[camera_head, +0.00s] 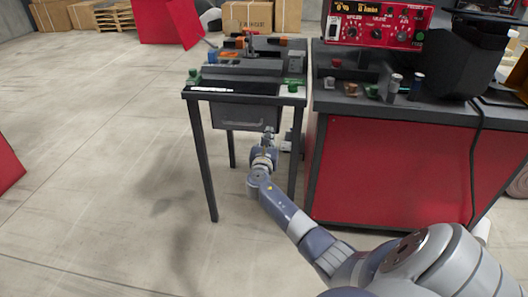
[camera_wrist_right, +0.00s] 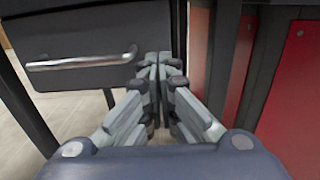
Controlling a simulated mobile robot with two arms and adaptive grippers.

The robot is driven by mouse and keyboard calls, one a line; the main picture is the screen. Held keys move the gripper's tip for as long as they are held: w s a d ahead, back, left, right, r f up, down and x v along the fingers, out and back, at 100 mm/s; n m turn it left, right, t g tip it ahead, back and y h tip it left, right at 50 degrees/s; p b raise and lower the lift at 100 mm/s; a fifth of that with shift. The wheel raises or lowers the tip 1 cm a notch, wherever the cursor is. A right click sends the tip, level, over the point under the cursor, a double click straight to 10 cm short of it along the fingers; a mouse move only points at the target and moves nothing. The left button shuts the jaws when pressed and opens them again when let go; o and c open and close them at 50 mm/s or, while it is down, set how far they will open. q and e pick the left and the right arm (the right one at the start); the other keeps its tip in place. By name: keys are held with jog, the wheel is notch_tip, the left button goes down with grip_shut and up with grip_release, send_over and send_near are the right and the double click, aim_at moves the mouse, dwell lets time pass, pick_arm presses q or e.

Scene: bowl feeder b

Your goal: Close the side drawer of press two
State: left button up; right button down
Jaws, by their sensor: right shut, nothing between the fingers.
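The dark drawer (camera_head: 232,122) with a silver bar handle (camera_head: 243,124) sits under the top of the small side table. Its front also shows in the right wrist view (camera_wrist_right: 90,68), with the handle (camera_wrist_right: 82,61) left of my fingers. I cannot tell how far it stands out. My right gripper (camera_head: 268,134) is at the lower right part of the drawer front, right of the handle. In the wrist view its fingers (camera_wrist_right: 159,60) are shut together with nothing between them, pointing at the drawer front. Whether they touch it is unclear. My left gripper is out of view.
The side table (camera_head: 205,165) has thin dark legs, one close to the right of my gripper. A red cabinet bench (camera_head: 390,170) stands just right, carrying a red control panel (camera_head: 378,25) and small parts. The floor (camera_head: 90,170) to the left is clear.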

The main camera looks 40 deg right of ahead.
pick_arm(q)
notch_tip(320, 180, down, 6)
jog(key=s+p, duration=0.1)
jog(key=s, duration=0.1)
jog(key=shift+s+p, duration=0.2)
jog(key=shift+p, duration=0.1)
pick_arm(e)
jog(key=v, duration=0.8)
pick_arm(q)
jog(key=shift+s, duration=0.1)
pick_arm(e)
jog(key=shift+s+f, duration=0.15)
